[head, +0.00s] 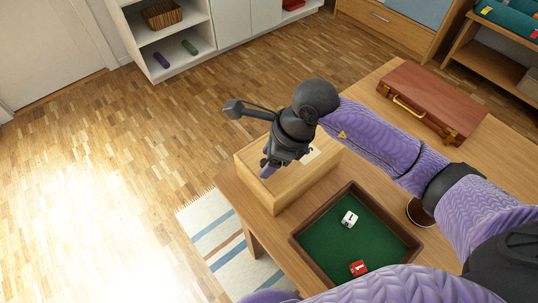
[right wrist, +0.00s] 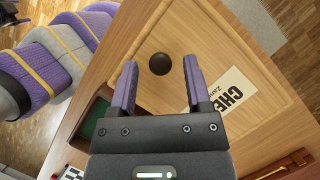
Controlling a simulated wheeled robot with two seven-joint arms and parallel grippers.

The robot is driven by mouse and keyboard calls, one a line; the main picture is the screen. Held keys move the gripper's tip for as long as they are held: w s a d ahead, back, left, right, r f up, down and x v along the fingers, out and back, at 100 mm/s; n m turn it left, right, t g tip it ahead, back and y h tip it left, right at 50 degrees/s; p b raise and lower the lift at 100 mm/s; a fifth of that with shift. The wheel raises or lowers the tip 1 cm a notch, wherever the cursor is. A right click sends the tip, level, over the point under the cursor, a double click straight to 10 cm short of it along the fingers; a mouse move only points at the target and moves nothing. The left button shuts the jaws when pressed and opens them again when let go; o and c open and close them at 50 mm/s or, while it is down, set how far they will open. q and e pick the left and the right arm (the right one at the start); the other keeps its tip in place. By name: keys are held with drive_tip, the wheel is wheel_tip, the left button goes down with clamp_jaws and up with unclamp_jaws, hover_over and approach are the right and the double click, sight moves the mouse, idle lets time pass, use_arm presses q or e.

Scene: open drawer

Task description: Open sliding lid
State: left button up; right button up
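A light wooden box (head: 300,193) stands near the table's left edge in the head view. Its flat lid (right wrist: 222,52) fills much of the right wrist view. The lid has a dark round knob (right wrist: 159,64) and a white label (right wrist: 232,97) with partly visible lettering. My right gripper (head: 270,168) is over the box in the head view and hides part of it, including the knob. In the right wrist view the right gripper (right wrist: 160,68) is open, its fingers apart on either side of the knob. Contact with the knob cannot be told. My left gripper is not in view.
A brown case (head: 440,95) lies farther back on the table (head: 370,165). A striped rug (head: 213,228) is on the floor.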

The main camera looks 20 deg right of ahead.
clamp_jaws()
idle(1.2)
